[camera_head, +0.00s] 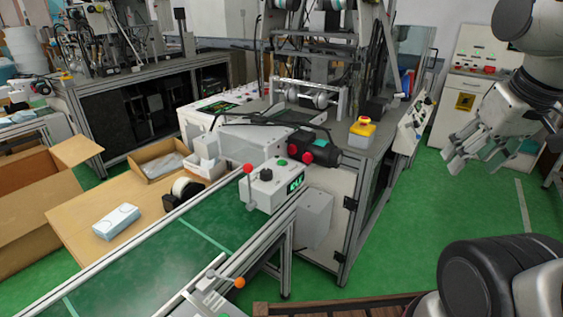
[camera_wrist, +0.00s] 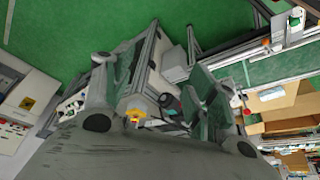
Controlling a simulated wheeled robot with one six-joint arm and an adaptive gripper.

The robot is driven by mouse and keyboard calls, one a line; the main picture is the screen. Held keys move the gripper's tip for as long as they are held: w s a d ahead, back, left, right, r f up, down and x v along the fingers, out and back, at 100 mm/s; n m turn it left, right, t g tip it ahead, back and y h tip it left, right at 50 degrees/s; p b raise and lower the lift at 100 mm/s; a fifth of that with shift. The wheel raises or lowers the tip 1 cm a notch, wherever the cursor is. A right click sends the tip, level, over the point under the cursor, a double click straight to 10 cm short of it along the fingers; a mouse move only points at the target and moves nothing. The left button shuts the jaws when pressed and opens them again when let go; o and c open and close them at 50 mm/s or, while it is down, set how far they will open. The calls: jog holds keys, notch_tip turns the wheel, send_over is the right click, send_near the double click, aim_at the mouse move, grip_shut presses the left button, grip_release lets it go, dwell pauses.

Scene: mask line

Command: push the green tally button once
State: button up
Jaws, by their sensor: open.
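The green tally button (camera_head: 282,162) is a small green cap on top of a white counter box (camera_head: 258,193). The box has a lit green display on its front, a dark knob and a red-ball lever at its left. It sits at the right edge of the green conveyor (camera_head: 150,265). My gripper (camera_head: 474,158) is open and empty, high at the right, well apart from the button. In the wrist view its two spread fingers (camera_wrist: 160,92) show with nothing between them; the green button is too small to make out there.
A black unit with red knobs (camera_head: 318,150) is just right of the counter. Open cartons (camera_head: 35,190) lie left. Green floor (camera_head: 390,230) is clear.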

grip_shut()
dwell(1.3)
